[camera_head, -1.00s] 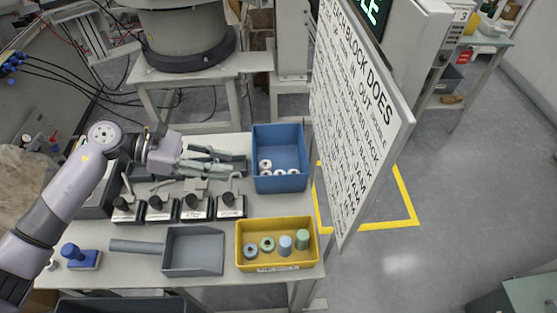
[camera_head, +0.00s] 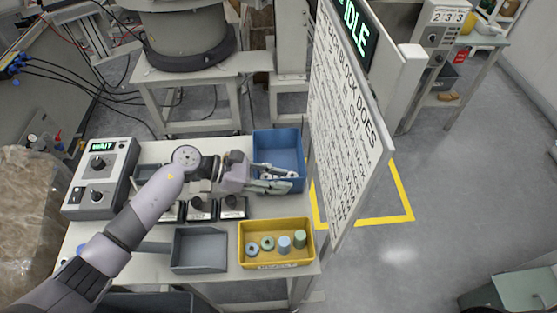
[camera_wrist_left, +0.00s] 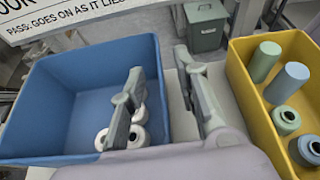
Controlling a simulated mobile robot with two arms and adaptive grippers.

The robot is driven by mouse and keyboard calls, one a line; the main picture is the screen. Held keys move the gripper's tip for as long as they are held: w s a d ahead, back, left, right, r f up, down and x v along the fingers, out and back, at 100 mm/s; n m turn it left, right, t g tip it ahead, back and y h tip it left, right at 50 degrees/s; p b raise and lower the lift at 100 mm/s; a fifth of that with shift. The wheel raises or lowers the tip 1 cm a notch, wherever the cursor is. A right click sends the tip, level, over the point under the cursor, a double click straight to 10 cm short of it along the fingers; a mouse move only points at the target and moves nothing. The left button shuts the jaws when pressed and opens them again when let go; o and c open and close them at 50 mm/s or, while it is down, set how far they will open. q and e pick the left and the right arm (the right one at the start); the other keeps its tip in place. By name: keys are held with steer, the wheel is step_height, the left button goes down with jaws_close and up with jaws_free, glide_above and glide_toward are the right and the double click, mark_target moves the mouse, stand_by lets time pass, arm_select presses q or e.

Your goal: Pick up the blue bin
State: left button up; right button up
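The blue bin (camera_head: 278,146) stands at the back right of the bench, with several white ring parts in it. It also shows in the left wrist view (camera_wrist_left: 75,95), where the white rings (camera_wrist_left: 137,137) lie near its right wall. My left gripper (camera_head: 290,180) is open at the bin's front edge. In the left wrist view its fingers (camera_wrist_left: 158,62) straddle the bin's right wall, one over the inside, the other outside. I cannot tell whether they touch the wall. The arm and fingers hide part of the bin's front. My right gripper is not in view.
A yellow bin (camera_head: 241,246) with blue and green parts stands close to the blue bin. A grey tray (camera_head: 198,250) is left of it. A large sign board (camera_head: 345,120) rises close on the right. A control box (camera_head: 103,175) sits at the bench's left.

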arm_select(q)
steer(key=shift+f, duration=0.1)
jaws_close()
stand_by(0.3)
stand_by(0.4)
